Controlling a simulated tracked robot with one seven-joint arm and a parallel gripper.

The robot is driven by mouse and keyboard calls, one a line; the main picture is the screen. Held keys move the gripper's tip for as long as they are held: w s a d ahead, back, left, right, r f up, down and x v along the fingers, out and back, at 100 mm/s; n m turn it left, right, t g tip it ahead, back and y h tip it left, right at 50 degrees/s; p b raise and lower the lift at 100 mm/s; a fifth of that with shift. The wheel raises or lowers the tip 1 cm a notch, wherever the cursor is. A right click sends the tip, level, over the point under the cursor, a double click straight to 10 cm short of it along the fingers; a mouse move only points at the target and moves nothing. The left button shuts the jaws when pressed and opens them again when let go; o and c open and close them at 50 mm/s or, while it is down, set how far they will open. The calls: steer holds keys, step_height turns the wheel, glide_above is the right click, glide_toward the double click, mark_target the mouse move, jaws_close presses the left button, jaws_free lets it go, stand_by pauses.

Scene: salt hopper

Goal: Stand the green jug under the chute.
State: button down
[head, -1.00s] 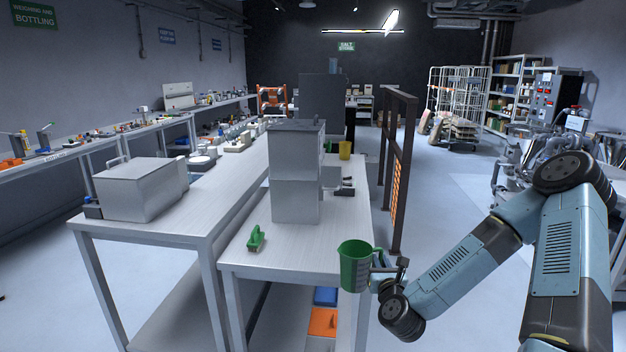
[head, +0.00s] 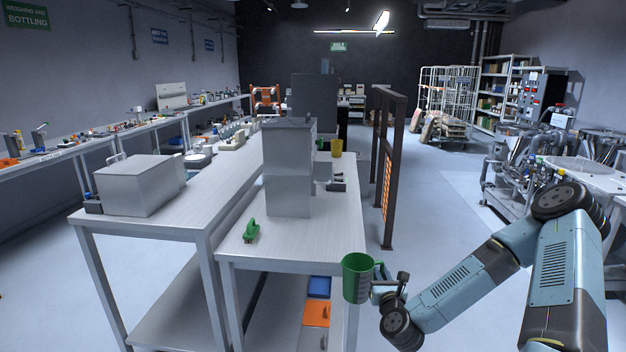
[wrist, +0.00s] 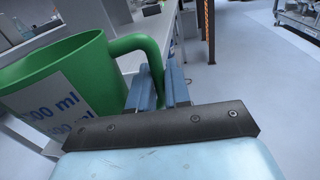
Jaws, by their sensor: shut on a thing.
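The green jug (head: 357,279) is held upright in the air at the front right corner of the near bench in the head view. In the wrist view the jug (wrist: 62,80) shows its open top, a white volume label and its handle. My gripper (head: 384,280) is shut on the jug's handle; in the wrist view its two blue fingers (wrist: 162,85) close on the handle. A tall grey metal hopper housing (head: 289,170) stands on the bench behind the jug. A part juts from its right side, perhaps the chute (head: 323,172); its opening cannot be made out.
The near bench (head: 300,241) is bare at its front, apart from a green-handled brush (head: 251,230) at the left. A yellow cup (head: 336,147) stands behind the housing. A dark upright frame (head: 388,165) rises right of the bench. A grey box (head: 140,184) sits on the left bench.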

steer(key=d+f, duration=0.3)
steer(key=f, duration=0.7)
steer(key=shift+s+d+h, duration=0.15)
steer(key=shift+h, duration=0.15)
steer(key=shift+r, duration=0.1)
steer(key=shift+d, duration=0.1)
